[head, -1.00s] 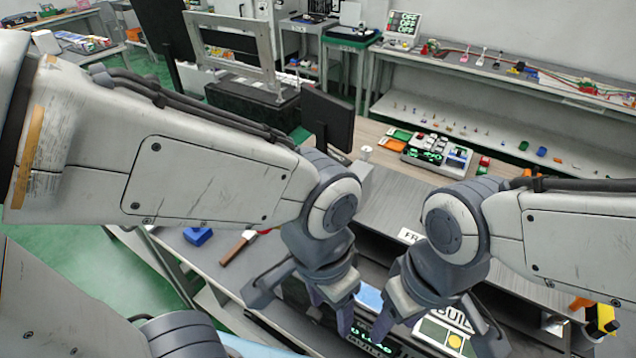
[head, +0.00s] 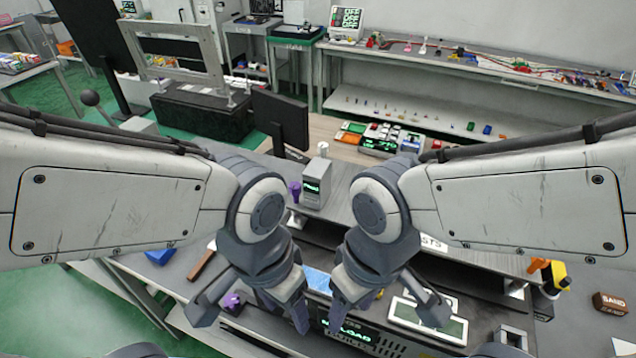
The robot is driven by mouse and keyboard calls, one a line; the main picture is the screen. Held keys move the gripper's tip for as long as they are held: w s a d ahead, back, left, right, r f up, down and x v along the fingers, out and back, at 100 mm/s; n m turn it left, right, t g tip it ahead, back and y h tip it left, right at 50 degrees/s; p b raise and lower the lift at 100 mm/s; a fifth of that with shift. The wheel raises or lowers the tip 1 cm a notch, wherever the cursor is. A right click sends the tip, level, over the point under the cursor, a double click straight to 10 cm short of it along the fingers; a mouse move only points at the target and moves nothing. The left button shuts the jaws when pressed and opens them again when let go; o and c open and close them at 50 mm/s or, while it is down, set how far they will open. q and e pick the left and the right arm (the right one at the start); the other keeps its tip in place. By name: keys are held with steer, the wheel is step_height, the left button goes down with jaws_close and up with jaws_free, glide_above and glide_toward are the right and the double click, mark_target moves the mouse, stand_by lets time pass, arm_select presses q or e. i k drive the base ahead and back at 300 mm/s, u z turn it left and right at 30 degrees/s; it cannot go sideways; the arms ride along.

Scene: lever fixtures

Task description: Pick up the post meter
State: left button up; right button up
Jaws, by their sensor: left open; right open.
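A small grey box with a lit green display (head: 316,184), possibly the post meter, stands upright on the grey bench shelf near the centre of the head view. A white cylinder shows at its top. Its lettering is too small to read surely. My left gripper (head: 251,316) is open and empty, nearer to me and lower left of the box. My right gripper (head: 388,312) is open and empty, lower right of the box. Neither gripper touches it. The wrists hide parts of the shelf beside and below it.
A purple object (head: 295,191) stands just left of the box. A black monitor (head: 281,120) is behind it. A console with a lit display (head: 380,146) lies further back. A yellow-black tool (head: 552,277) is at right. A wooden-handled tool (head: 203,262) lies at lower left.

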mark_target(317, 176)
steer(key=z, duration=0.05)
steer(key=k, duration=0.5)
steer(key=z, duration=0.9)
steer(key=k, duration=0.45)
steer(key=u, duration=0.8)
steer(key=i, duration=0.45)
